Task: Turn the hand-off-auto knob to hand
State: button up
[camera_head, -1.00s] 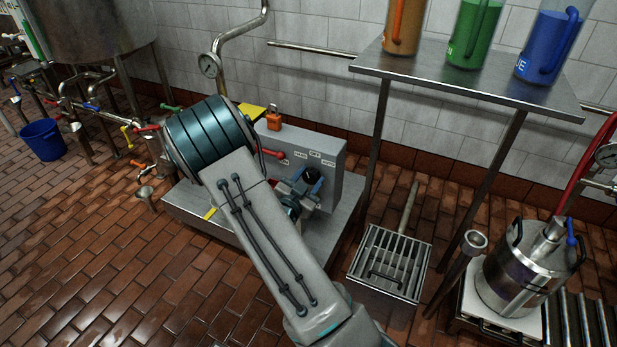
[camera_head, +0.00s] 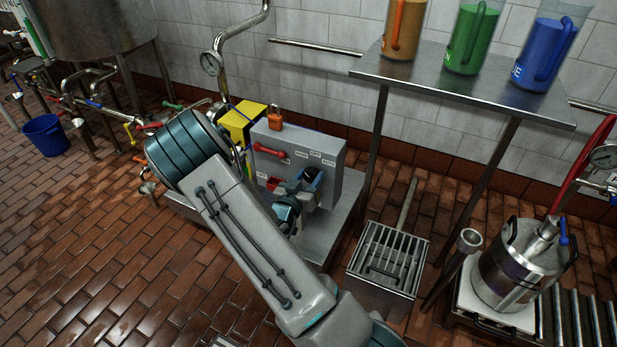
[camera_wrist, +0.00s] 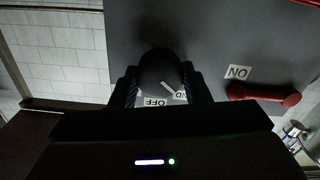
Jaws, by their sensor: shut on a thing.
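The hand-off-auto knob is a round black knob (camera_wrist: 157,68) with a white pointer line, on the face of a grey control box (camera_head: 328,160). In the wrist view my gripper (camera_wrist: 160,88) has one finger on each side of the knob and is shut on it. The pointer slants toward the partly hidden HAND label (camera_wrist: 180,95), beside the OFF label (camera_wrist: 156,102). In the head view my gripper (camera_head: 304,184) is at the box front and mostly hides the knob, below the small white labels.
A red lever handle (camera_head: 268,150) is on the same box, left of the knob; an orange padlock (camera_head: 275,120) stands on top. A yellow box (camera_head: 240,122) is behind my arm. A steel shelf (camera_head: 440,92) with jugs stands right, above a floor grate (camera_head: 385,262).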

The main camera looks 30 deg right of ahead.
jog(key=shift+s+f, duration=0.15)
jog(key=shift+f, duration=0.05)
jog(key=o, duration=0.9)
jog(key=shift+o, duration=0.3)
jog(key=shift+r, duration=0.1)
jog(key=p+v, duration=0.2)
jog(key=v, duration=1.1)
jog(key=shift+s+a+p, duration=0.25)
jog(key=shift+p, duration=0.05)
